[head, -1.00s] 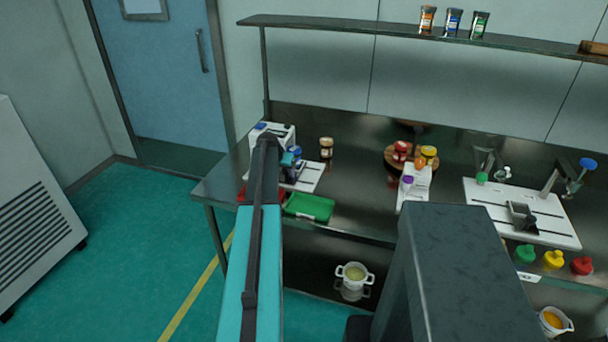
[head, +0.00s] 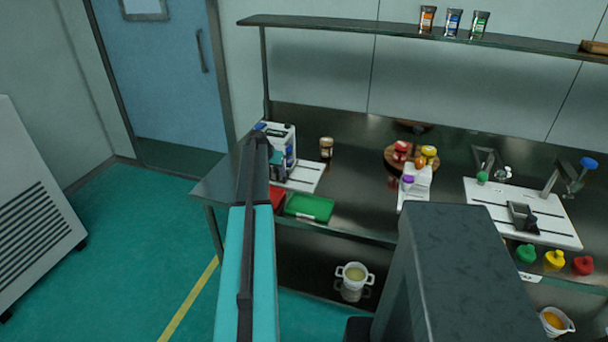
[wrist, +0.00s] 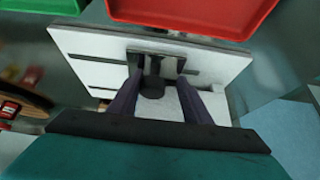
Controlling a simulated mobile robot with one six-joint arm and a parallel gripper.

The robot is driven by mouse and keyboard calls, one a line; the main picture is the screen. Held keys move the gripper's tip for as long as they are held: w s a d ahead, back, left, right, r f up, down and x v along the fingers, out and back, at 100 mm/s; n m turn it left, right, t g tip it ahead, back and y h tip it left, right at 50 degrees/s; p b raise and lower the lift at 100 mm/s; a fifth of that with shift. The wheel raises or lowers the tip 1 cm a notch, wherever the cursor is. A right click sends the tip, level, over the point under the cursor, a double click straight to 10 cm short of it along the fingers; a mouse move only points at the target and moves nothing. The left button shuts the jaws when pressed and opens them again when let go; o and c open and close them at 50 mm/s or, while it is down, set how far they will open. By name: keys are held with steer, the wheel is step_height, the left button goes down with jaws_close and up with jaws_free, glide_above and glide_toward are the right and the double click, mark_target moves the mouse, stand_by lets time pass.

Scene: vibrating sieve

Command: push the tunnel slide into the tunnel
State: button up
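A white device with blue parts (head: 288,143) stands on a white slotted base plate (head: 305,177) at the left end of the steel table. My own arm partly covers it. In the wrist view, the slotted white plate (wrist: 90,50) lies beneath my gripper (wrist: 158,78). The two dark fingers are spread apart. A grey metal bracket with a dark round part (wrist: 152,86) shows between and just beyond the fingertips; I cannot tell whether they touch it. I cannot tell for sure which piece is the tunnel slide or the tunnel.
A green tray (head: 310,207) and a red tray (head: 277,198) lie at the table's front edge, and the red one (wrist: 195,14) is close in the wrist view. A small jar (head: 326,147) stands behind the plate. A second slotted white board (head: 490,195) is at right.

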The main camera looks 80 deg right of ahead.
steer(key=shift+w+d, duration=0.25)
steer(key=shift+w, duration=0.95)
steer(key=o, duration=1.2)
steer(key=s+p+v, duration=0.1)
steer(key=p+v, duration=0.1)
steer(key=v, duration=0.7)
steer(key=shift+w, duration=0.45)
